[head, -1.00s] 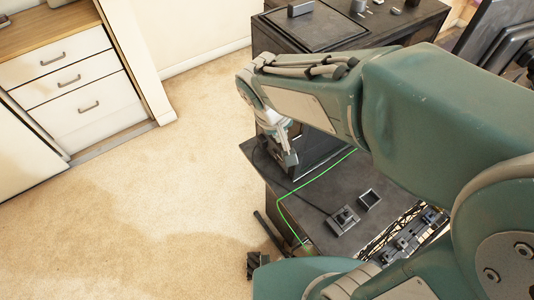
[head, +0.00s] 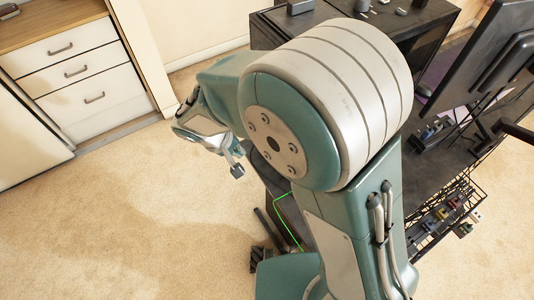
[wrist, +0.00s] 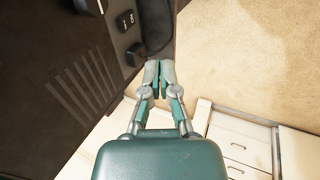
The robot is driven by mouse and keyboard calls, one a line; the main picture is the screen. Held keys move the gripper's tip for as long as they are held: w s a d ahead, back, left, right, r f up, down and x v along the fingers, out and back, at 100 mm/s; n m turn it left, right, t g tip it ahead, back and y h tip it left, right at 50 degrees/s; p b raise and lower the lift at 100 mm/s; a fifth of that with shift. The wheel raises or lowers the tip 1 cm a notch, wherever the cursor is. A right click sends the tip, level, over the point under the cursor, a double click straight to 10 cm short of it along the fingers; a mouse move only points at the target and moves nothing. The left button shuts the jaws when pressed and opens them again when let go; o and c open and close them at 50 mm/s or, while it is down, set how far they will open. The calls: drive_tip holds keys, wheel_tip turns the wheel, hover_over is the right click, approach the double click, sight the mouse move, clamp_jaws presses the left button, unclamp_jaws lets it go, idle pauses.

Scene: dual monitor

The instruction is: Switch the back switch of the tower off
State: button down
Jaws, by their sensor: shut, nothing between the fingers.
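The tower's dark panel (wrist: 65,80) fills the left of the wrist view, with slanted vent slots. A black switch with small light marks (wrist: 126,20) sits near the panel's edge, at the top of the view. A black socket or plug (wrist: 135,54) is below it, with a dark cable curving off. My gripper (wrist: 159,68) is shut and empty, its tips just right of the socket in the picture; whether they touch anything cannot be told. In the head view my gripper (head: 237,171) hangs over the carpet left of the desk; my arm hides the tower there.
White drawers (head: 85,75) stand at the back left. A black cabinet (head: 270,32) stands behind my arm. A monitor (head: 450,55) and a wire basket (head: 445,215) are at the right. A green cable (head: 285,225) runs by the desk's edge. Carpet at left is clear.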

drive_tip(key=shift+f, duration=0.1)
drive_tip(key=w+d+f, duration=0.1)
drive_tip(key=d+f, duration=0.1)
drive_tip(key=w+d+f, duration=0.1)
drive_tip(key=d+f, duration=0.1)
drive_tip(key=f, duration=0.1)
drive_tip(key=w+d+f, duration=0.2)
drive_tip(key=f, duration=0.1)
drive_tip(key=shift+w+d+f, duration=0.1)
drive_tip(key=shift+d+f, duration=0.1)
drive_tip(key=shift+w+d, duration=0.2)
drive_tip(key=shift+d, duration=0.05)
drive_tip(key=shift+w+d+r, duration=0.15)
drive_tip(key=shift+w+d, duration=0.05)
drive_tip(key=shift+d, duration=0.1)
drive_tip(key=shift+r, duration=0.15)
drive_tip(key=shift+r, duration=0.65)
